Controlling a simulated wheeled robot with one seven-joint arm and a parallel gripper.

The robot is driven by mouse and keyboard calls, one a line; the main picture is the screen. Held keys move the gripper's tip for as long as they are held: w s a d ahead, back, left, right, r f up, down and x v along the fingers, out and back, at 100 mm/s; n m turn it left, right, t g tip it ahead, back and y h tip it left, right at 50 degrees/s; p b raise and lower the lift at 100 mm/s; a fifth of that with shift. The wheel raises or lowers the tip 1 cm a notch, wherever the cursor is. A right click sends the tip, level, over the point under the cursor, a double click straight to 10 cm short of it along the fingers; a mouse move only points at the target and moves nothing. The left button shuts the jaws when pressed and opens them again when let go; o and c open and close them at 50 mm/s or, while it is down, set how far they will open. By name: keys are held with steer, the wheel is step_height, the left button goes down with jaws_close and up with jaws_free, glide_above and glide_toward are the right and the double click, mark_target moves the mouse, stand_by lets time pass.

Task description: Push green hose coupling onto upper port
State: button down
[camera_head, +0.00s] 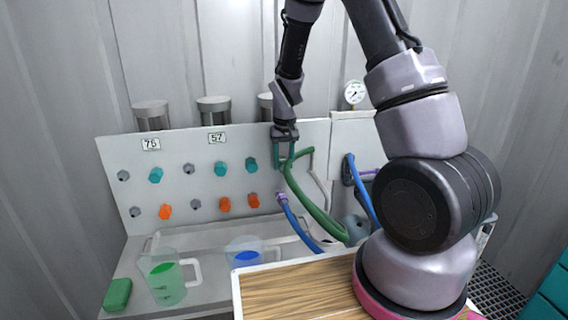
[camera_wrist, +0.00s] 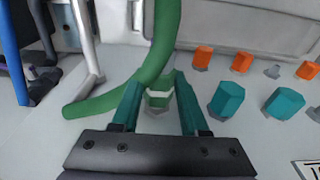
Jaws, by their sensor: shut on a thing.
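My gripper (camera_head: 284,160) is at the right part of the white panel, in line with its upper row of ports. In the wrist view my gripper (camera_wrist: 157,95) has its teal fingers closed on the green hose coupling (camera_wrist: 158,88), which shows a pale band. The green hose (camera_head: 318,213) hangs from there down to the right; in the wrist view the hose (camera_wrist: 165,35) runs up, and a green length also reaches left.
Teal caps (camera_head: 251,164) and orange caps (camera_head: 253,200) line the panel left of my gripper. A purple coupling (camera_head: 282,198) with a blue hose (camera_head: 298,226) sits just below. A green jug (camera_head: 165,283), a blue-filled jug (camera_head: 247,257) and a wooden board (camera_head: 300,292) are in front.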

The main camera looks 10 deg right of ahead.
steer(key=shift+w, duration=0.5)
steer(key=shift+c, duration=1.7)
jaws_free()
steer(key=shift+r, duration=0.1)
steer(key=s+d+r+m+t+y, duration=0.15)
steer(key=s+r, duration=0.45)
steer(key=r, duration=0.7)
steer(key=s+d+r+m+t, duration=0.1)
steer(key=s+d+r, duration=0.35)
steer(key=r, duration=0.85)
steer(key=s+r+m+t, duration=0.1)
steer(key=s+r, duration=0.1)
steer(key=s, duration=0.5)
steer(key=s+r+t, duration=0.2)
steer(key=s+r, duration=0.1)
steer(key=s, duration=0.5)
steer(key=shift+s+r+m, duration=0.15)
steer(key=shift+r+m, duration=0.1)
steer(key=shift+m, duration=0.1)
